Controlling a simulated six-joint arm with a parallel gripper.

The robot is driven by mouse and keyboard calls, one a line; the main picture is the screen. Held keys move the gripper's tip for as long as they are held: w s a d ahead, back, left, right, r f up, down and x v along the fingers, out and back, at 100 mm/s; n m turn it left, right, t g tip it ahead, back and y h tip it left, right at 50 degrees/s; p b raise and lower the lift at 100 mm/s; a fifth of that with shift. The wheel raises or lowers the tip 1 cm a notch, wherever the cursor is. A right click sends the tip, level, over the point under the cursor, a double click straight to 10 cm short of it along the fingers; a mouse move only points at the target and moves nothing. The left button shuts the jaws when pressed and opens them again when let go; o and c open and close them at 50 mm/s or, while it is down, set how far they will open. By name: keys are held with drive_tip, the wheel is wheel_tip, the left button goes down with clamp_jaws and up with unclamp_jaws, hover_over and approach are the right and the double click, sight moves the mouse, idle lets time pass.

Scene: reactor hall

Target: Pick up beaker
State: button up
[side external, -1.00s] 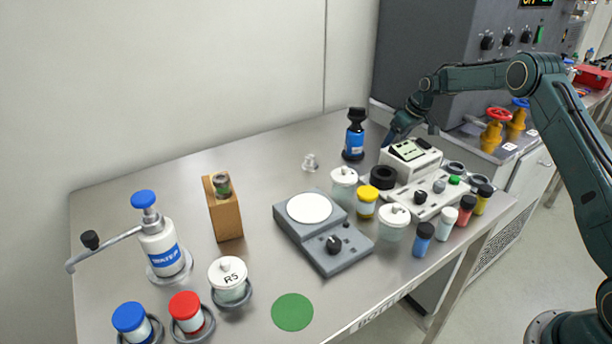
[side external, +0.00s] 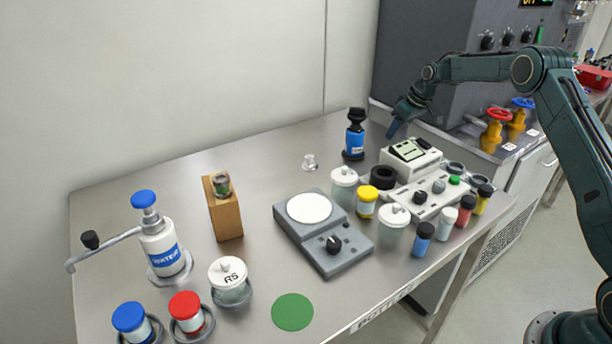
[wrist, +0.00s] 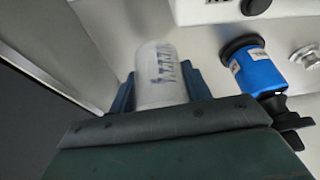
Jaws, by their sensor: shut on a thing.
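The beaker (wrist: 160,75) is a pale cylinder with blue markings, seen blurred in the wrist view. My gripper (wrist: 160,92) is shut on it, with one blue finger on each side. In the side external view my gripper (side external: 391,131) is over the far part of the bench, between the blue bottle and the white meter, pointing down. I cannot make out the beaker there.
The blue bottle (side external: 355,140) with a black top stands left of my gripper; it also shows in the wrist view (wrist: 257,72). The white meter (side external: 412,160) is close on the right. A balance (side external: 323,236) and several jars stand nearer. The back middle of the bench is mostly clear.

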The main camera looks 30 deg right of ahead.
wheel_tip(320, 180, up, 7)
idle(0.3)
drive_tip(key=shift+a, duration=0.1)
idle(0.5)
